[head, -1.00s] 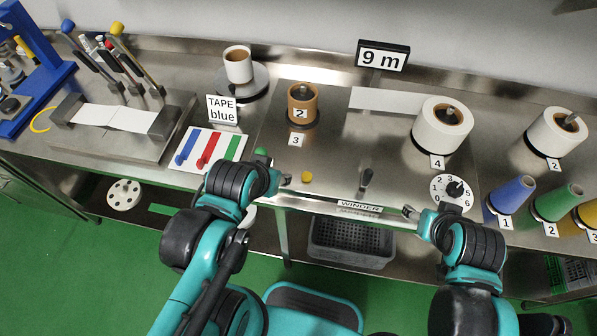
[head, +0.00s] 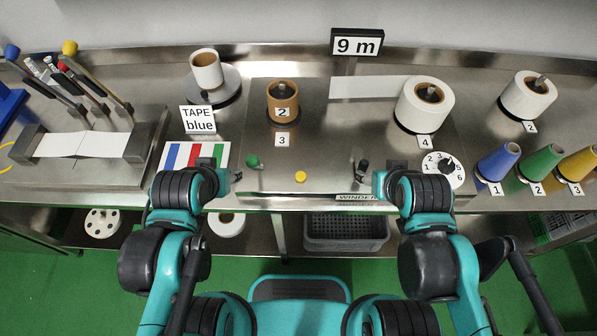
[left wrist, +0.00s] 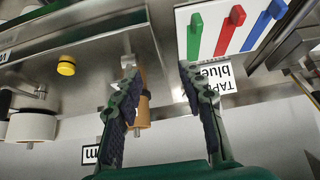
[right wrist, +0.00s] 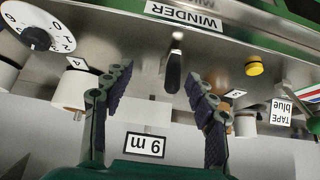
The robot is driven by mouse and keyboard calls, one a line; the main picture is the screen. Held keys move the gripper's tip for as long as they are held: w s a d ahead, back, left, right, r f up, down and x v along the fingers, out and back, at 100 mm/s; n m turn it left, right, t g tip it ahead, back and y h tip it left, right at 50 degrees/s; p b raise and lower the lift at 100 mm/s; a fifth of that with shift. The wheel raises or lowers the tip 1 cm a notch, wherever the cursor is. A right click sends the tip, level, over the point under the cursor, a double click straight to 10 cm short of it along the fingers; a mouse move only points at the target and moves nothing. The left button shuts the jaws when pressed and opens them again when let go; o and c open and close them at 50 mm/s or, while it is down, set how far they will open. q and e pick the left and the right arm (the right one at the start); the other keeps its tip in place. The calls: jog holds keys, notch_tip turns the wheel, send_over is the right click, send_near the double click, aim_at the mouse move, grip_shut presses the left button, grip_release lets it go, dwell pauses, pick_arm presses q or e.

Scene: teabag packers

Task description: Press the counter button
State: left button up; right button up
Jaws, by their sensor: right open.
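A round yellow button (head: 300,177) sits near the front edge of the steel panel (head: 330,150); no label marks it as the counter button. It also shows in the left wrist view (left wrist: 66,65) and the right wrist view (right wrist: 254,66). A green knob (head: 252,161) stands left of it and a black lever (head: 362,168) right of it. My left gripper (head: 234,178) is open and empty, left of the yellow button and apart from it. My right gripper (head: 378,182) is open and empty close to the lever; its fingers (right wrist: 158,80) show apart, the lever between them in view.
A dial (head: 443,170) numbered around its edge lies right of my right gripper. Paper rolls, a brown roll (head: 283,103) and coloured cones (head: 541,163) stand farther back and right. A sign (head: 357,45) reads 9 m; another (head: 198,120) reads TAPE blue. Clear steel surrounds the yellow button.

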jog(key=shift+w, duration=0.25)
jog(key=shift+s, duration=0.15)
